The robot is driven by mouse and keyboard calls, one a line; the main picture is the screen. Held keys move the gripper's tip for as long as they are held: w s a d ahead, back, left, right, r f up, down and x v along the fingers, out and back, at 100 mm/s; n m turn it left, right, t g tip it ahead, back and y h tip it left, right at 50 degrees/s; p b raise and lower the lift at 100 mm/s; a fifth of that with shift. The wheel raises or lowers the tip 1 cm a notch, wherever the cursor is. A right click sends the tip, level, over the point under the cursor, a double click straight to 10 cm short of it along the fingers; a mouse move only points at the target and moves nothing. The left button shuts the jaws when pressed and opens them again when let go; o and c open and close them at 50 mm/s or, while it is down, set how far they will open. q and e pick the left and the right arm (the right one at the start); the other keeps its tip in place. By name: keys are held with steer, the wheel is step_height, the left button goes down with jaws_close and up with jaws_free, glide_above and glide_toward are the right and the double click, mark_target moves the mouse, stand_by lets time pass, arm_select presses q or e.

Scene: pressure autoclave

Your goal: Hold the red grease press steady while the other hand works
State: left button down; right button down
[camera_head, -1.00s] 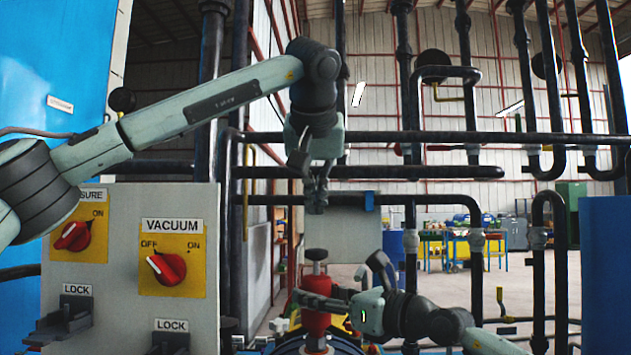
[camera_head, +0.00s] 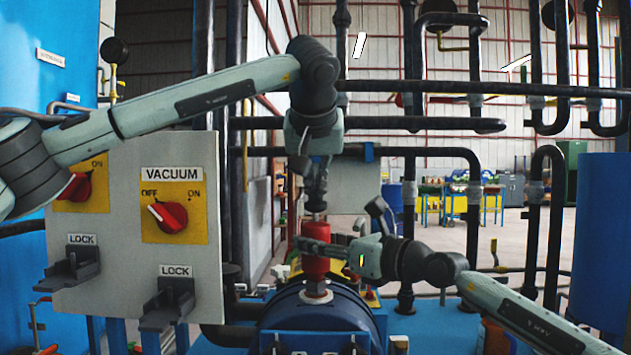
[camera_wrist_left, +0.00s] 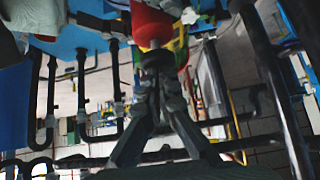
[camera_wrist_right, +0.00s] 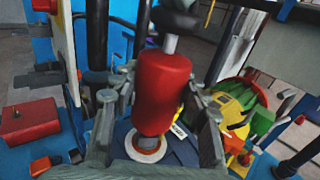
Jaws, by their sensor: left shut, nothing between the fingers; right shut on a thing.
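The red grease press (camera_head: 316,267) stands upright on top of a dark rounded housing (camera_head: 318,313). My right gripper (camera_head: 318,246) reaches in from the right and is shut around its red body. The right wrist view shows a finger on each side of the press (camera_wrist_right: 163,95). My left gripper (camera_head: 316,207) points down directly over the press, its fingers shut with nothing between them. The left wrist view also shows the red press (camera_wrist_left: 150,24) just beyond the fingertips.
A control panel (camera_head: 120,270) with red VACUUM knob (camera_head: 167,216) and LOCK levers stands at left. Dark pipes (camera_head: 413,200) rise behind and right of my grippers. A blue tank (camera_head: 600,240) stands at far right. A red box (camera_wrist_right: 30,118) lies beside the housing.

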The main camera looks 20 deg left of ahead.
mark_target(317, 204)
arm_select(q)
steer(key=shift+f, duration=0.85)
steer(key=r, duration=0.5)
steer(key=shift+s+d, duration=0.15)
steer(key=shift+s, duration=0.05)
steer(key=v, duration=0.9)
steer(key=shift+s+r, duration=0.1)
step_height(317, 204, up, 2)
steer(key=shift+r, duration=0.2)
